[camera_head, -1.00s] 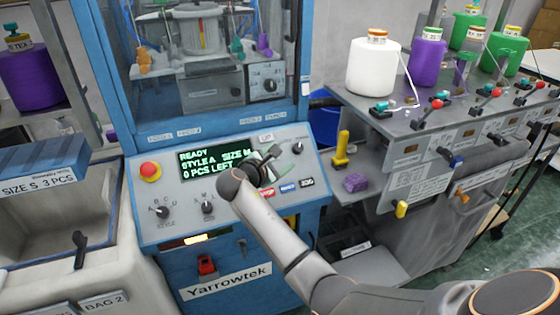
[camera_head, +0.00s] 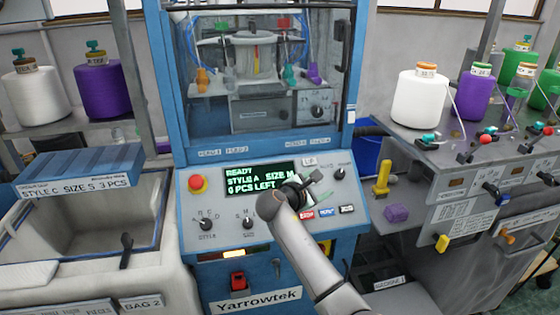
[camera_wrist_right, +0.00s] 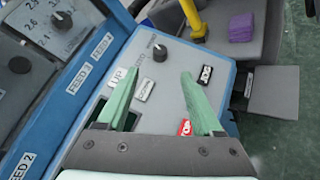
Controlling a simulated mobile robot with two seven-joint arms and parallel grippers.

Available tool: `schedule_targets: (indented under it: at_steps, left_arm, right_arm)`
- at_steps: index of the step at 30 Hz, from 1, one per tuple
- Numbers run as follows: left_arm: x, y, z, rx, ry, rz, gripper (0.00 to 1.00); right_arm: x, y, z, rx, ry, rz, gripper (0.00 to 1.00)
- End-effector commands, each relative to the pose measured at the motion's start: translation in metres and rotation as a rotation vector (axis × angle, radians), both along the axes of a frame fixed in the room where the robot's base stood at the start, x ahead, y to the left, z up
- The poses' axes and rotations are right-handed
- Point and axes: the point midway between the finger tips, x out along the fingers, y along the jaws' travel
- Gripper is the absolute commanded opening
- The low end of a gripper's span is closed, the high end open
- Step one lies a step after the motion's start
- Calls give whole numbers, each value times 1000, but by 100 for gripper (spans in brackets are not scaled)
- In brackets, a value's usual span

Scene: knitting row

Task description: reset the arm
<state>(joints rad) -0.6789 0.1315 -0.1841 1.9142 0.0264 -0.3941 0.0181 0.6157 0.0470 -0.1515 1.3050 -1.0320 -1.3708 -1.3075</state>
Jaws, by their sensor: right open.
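My right gripper (camera_head: 308,186) is in front of the knitting machine's control panel (camera_head: 222,190), over its right part. In the right wrist view its two green fingers (camera_wrist_right: 160,95) are spread apart with nothing between them. The panel's "UP" key, a black knob (camera_wrist_right: 159,52), a red button (camera_wrist_right: 185,127) and a black button (camera_wrist_right: 205,75) show around the fingers. The display (camera_head: 240,179) reads READY, STYLE A, SIZE M, 0 PCS LEFT. Whether the fingers touch the panel I cannot tell. My left gripper is not in view.
A red stop button (camera_head: 197,184) sits at the panel's left. A bin (camera_head: 85,225) with a blue label board stands left.

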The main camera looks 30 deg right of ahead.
Motion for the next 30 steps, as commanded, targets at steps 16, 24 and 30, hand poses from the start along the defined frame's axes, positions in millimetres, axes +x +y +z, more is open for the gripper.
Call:
schedule_targets:
  at_steps: [16,24,30]
  left_arm:
    - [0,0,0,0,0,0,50]
    - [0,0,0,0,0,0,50]
    - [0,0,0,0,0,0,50]
  right_arm:
    - [-100,38,-122,525,-217,-114,68]
    - [-219,94,-181,1025,-350,-364,68]
    - [-287,131,-186,1268,-380,-556,68]
